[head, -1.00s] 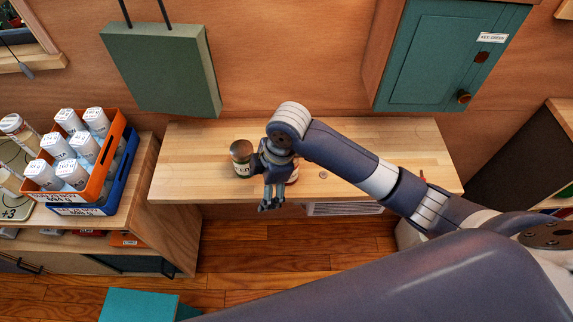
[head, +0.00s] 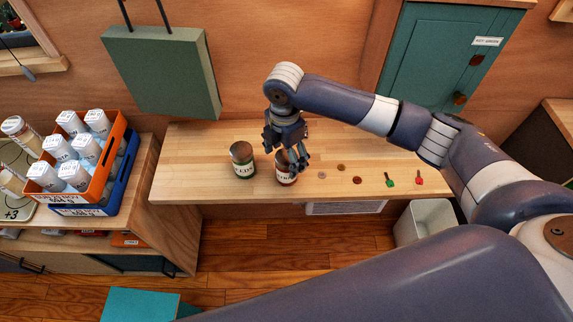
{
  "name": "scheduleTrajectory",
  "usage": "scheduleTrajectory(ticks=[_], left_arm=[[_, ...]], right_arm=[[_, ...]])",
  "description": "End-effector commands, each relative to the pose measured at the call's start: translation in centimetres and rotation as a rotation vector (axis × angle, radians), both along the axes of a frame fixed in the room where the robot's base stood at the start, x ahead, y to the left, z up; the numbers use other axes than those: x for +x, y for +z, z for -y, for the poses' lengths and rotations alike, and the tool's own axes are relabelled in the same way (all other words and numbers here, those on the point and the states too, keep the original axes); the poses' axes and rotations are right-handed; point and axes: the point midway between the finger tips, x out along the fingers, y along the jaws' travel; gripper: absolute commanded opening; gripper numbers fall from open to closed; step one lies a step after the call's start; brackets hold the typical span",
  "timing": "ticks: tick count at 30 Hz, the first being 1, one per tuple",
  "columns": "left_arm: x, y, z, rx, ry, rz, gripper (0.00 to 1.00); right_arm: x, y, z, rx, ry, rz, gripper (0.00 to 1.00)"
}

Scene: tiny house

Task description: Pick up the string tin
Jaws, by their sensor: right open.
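Two tins stand on the wooden bench (head: 390,150). The left tin (head: 242,161) is dark with a pale label that seems to read "CLIPS". The right tin (head: 286,177) has a reddish base and a pale label, partly hidden by my gripper, so I cannot read it fully; it may be the string tin. My right gripper (head: 288,157) is open and points down over the right tin, with its fingers around or just in front of its upper part. I cannot tell whether they touch it. My left gripper is not in view.
Several small coin-like discs (head: 357,180), a green key-like item (head: 389,180) and a red one (head: 419,178) lie right of the tins. A teal cabinet (head: 440,60) hangs above. Crates of white bottles (head: 128,150) stand at left. A white bin (head: 428,218) stands below the bench.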

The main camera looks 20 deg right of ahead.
Motion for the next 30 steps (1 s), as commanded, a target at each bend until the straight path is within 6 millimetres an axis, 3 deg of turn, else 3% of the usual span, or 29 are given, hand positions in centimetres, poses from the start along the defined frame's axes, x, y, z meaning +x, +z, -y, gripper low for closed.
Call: scheduleTrajectory(ticks=[12,20,21,28,30], left_arm=[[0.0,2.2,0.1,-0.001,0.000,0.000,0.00],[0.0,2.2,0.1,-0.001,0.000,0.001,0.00],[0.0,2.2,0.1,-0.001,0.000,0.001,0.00],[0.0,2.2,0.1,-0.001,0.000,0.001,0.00],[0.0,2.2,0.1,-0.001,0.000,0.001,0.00]], right_arm=[[0.0,-4.9,0.5,-0.001,-0.001,0.000,0.74],[0.1,-5.4,0.5,0.000,0.000,0.002,0.74],[0.1,-5.4,0.5,0.000,0.000,0.002,0.71],[0.1,-5.4,0.5,0.000,-0.001,0.002,0.20],[0.1,-5.4,0.5,0.000,-0.001,0.002,0.20]])
